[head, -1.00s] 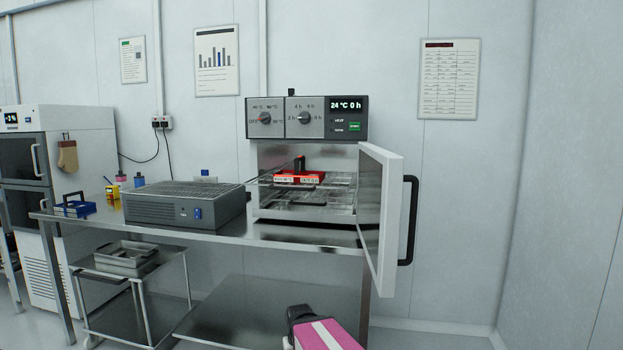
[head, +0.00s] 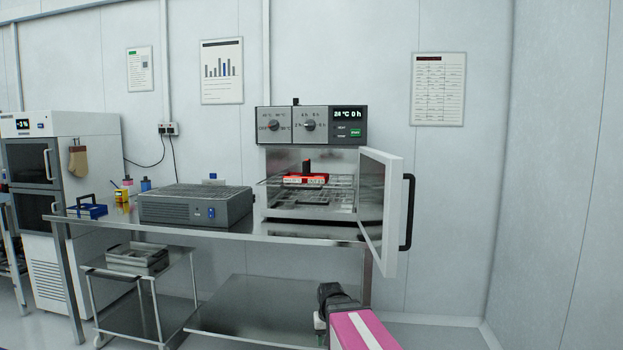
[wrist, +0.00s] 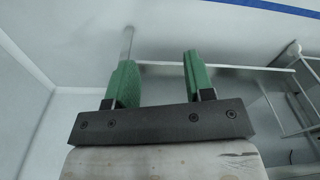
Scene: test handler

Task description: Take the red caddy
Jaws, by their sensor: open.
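The red caddy (head: 305,179) sits on a wire shelf inside the open oven (head: 262,158). It has a dark upright handle and pale labels on its front. The oven door (head: 380,212) stands swung open on the right side. My gripper (wrist: 157,82) shows in the wrist view with its two green fingers apart and nothing between them. In the head view my pink and black arm is low at the bottom, below and in front of the bench, well away from the caddy. The fingers are not clear in the head view.
The steel bench (head: 280,234) carries a grey hotplate-like box (head: 197,207), a blue caddy (head: 87,208) and small bottles. A cart (head: 140,280) with trays stands below left. A white cabinet (head: 95,150) stands far left. The floor right of the bench is clear.

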